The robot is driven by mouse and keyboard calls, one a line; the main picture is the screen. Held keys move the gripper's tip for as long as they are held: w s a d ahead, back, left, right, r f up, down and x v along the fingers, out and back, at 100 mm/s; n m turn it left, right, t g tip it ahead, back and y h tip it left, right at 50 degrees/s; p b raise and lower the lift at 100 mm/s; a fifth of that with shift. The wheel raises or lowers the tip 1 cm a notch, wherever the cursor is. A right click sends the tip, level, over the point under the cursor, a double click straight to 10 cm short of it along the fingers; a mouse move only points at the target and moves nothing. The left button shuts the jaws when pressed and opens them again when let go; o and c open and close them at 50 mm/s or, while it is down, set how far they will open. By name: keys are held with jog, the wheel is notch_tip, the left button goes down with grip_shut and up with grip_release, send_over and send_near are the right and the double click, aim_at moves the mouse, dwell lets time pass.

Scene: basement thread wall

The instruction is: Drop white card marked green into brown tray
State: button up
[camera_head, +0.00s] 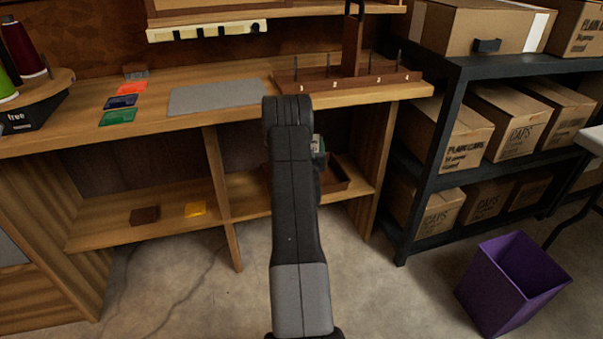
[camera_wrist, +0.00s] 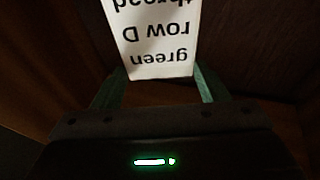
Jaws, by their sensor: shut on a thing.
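The white card (camera_wrist: 155,38) fills the top middle of the wrist view, with upside-down text that reads "green", "row D" and a cut-off third line. My gripper (camera_wrist: 160,77) is shut on the card's near end, with a finger at each side. In the head view my arm reaches down in front of the workbench and hides most of the gripper and the card. A brown tray (camera_head: 337,186) stands on the lower shelf, just right of my arm and partly hidden by it. I cannot tell how high the card is above the tray.
The bench top above carries coloured cards, a grey mat (camera_head: 217,97) and a pegged rack (camera_head: 385,81). A black rack (camera_head: 445,130) of boxes and a purple bin (camera_head: 510,283) stand right.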

jog(key=shift+f+b, duration=0.8)
jog(key=shift+f, duration=2.1)
jog(key=o, duration=0.8)
jog(key=shift+s, duration=0.1)
jog(key=p+v, duration=0.3)
jog(key=v, duration=1)
jog(key=shift+s, duration=0.4)
jog(key=shift+w+f, duration=0.1)
jog(key=shift+w, duration=0.05)
jog(key=s+r+b+x, duration=0.1)
jog(key=r+b+x, duration=0.1)
jog(key=x, duration=1.2)
jog(key=shift+w+r, duration=0.3)
jog(key=shift+r, duration=0.55)
